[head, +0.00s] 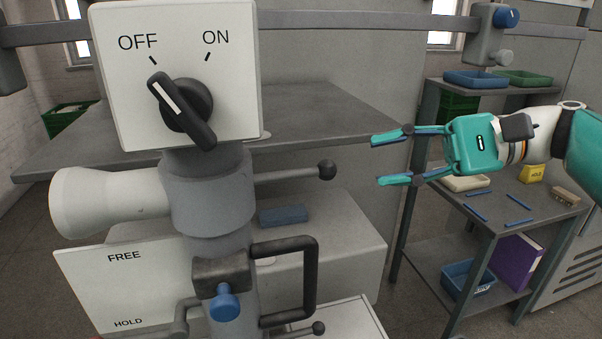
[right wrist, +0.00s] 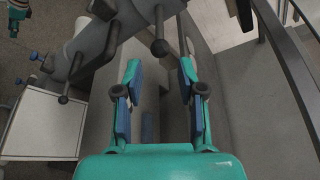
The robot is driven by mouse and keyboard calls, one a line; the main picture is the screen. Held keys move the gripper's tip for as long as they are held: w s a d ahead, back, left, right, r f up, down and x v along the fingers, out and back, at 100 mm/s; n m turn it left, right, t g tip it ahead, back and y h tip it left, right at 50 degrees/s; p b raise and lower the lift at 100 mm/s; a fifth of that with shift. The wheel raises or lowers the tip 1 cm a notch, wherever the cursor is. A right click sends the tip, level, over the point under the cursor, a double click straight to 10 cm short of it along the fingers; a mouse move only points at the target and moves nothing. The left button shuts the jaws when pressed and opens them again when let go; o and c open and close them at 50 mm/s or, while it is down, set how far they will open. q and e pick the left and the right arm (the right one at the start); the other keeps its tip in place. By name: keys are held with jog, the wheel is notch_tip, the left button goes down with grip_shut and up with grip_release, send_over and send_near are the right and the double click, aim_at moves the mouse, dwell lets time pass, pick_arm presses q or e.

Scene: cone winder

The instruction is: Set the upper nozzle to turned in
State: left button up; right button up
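The upper nozzle (head: 110,201) is a whitish flared tube that points left from a grey collar (head: 212,195) on the post. A thin rod with a black ball knob (head: 327,170) sticks out to the right of the collar. My right gripper (head: 376,160) is open and empty, to the right of the knob, with its fingers pointing left. In the right wrist view the knob (right wrist: 160,47) lies just ahead of the gap between the open fingertips (right wrist: 160,68), apart from them. A teal part at that view's top left corner may be my left gripper; its fingers cannot be made out.
Below are a FREE/HOLD plate (head: 100,280), a blue knob (head: 224,303) and a black loop handle (head: 312,275). A shelf table (head: 450,235) with small items stands at right.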

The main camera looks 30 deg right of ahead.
aim_at(320, 169)
jog(key=p+x, duration=0.1)
jog(key=x, duration=1)
jog(key=shift+w+a, duration=0.1)
jog(key=shift+w, duration=0.05)
jog(key=shift+c, duration=0.2)
grip_shut()
jog(key=shift+a, duration=0.35)
jog(key=shift+d, duration=0.2)
